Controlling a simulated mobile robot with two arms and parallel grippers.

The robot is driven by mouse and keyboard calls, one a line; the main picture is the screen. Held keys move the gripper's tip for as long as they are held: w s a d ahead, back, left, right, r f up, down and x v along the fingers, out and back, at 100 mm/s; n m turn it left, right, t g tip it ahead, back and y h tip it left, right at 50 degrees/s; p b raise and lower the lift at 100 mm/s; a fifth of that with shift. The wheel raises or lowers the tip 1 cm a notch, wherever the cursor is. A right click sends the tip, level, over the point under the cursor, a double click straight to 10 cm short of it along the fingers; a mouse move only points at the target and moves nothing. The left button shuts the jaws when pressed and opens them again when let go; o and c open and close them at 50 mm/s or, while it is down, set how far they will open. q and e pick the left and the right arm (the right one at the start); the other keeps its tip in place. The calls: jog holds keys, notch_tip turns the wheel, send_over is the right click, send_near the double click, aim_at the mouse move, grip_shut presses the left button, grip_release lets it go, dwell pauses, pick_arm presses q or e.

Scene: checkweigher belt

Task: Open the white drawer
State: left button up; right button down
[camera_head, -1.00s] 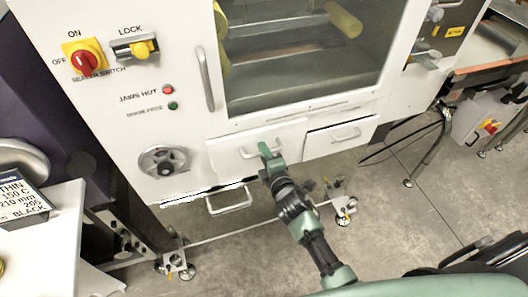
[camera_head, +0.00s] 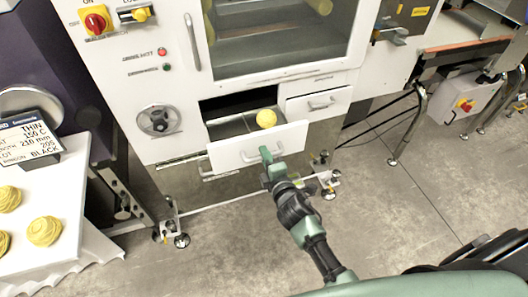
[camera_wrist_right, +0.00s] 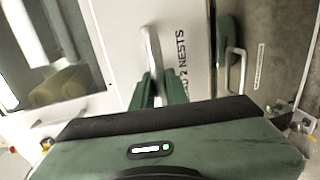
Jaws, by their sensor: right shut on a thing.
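The white drawer (camera_head: 232,155) under the windowed cabinet is pulled out, and its inside shows from above. A yellow round nest (camera_head: 266,118) lies in its right part, beside a thin divider. My right gripper (camera_head: 268,155) is shut on the drawer's bar handle (camera_head: 280,150) at the drawer front. In the right wrist view the handle (camera_wrist_right: 152,62) stands between the green fingers (camera_wrist_right: 152,90), near lettering ending in "2 NESTS". My left gripper is not in view.
A second white drawer (camera_head: 318,103) to the right is shut. A white table (camera_head: 72,215) with yellow nests and a label sign (camera_head: 28,142) stands at the left. Cabinet legs on casters (camera_head: 180,240) stand below. The floor in front is clear.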

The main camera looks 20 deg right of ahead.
jog(key=shift+s, duration=0.55)
jog(key=c, duration=1.5)
grip_release()
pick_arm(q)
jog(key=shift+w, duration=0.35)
pick_arm(e)
jog(key=shift+o, duration=0.3)
pick_arm(q)
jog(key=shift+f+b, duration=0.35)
jog(key=shift+b, duration=0.05)
pick_arm(e)
jog(key=v, duration=0.7)
jog(key=shift+s, duration=0.45)
